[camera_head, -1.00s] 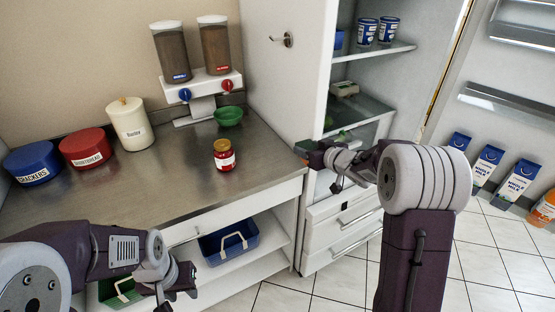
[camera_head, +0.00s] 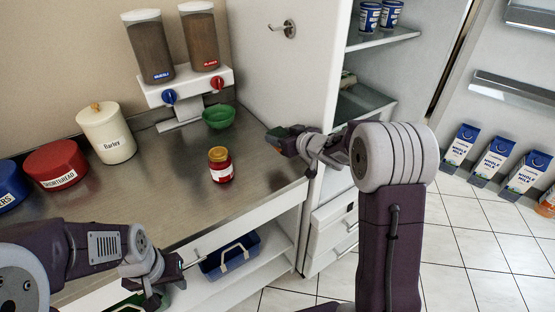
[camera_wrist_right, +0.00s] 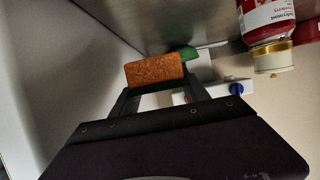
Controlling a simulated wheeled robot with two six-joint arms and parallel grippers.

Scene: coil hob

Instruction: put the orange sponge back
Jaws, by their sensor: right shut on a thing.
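The orange sponge (camera_wrist_right: 155,70) shows in the right wrist view as a small, rough, brown-orange block. It is between the fingertips of my right gripper (camera_wrist_right: 157,88), which is shut on it. In the head view my right gripper (camera_head: 284,140) is above the right end of the steel counter, in front of the white side panel. The sponge is too small and dark there to make out clearly. My left gripper (camera_head: 170,283) is low in front of the counter at the lower left, and its fingers are too unclear to judge.
A red jar (camera_head: 220,166) and a green bowl (camera_head: 218,117) stand on the counter left of my right gripper, below the dispenser (camera_head: 185,87). A hook (camera_head: 289,29) is on the white panel (camera_head: 300,75). A blue caddy (camera_head: 229,257) sits on the shelf below.

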